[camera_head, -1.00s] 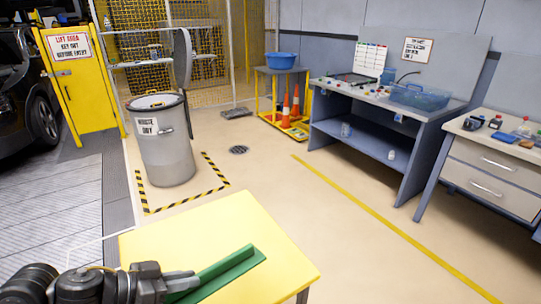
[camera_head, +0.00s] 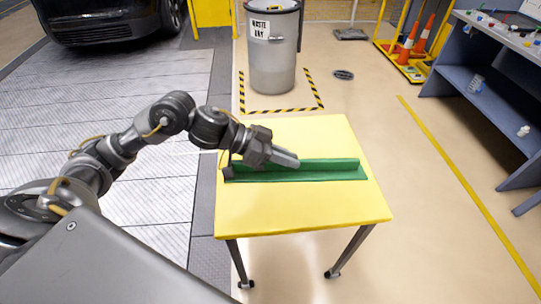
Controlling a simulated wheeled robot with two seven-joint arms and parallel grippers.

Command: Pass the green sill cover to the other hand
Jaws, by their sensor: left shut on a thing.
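The green sill cover (camera_head: 325,170) is a long L-shaped strip. It lies lengthwise across the yellow table (camera_head: 300,212), at or just above its top; I cannot tell if it touches. My left gripper (camera_head: 291,160) comes in from the left and is shut on the sill cover, left of its middle. The gripper hides part of the cover's upright edge. The cover's right part is free and in plain view. My right gripper is not in view.
The yellow table stands on thin dark legs with free room on its front half. A grey waste bin (camera_head: 272,50) stands behind it inside a striped floor marking. Orange cones (camera_head: 408,45) and a blue-grey bench (camera_head: 490,85) are at the right. A dark car (camera_head: 110,20) is at the back left.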

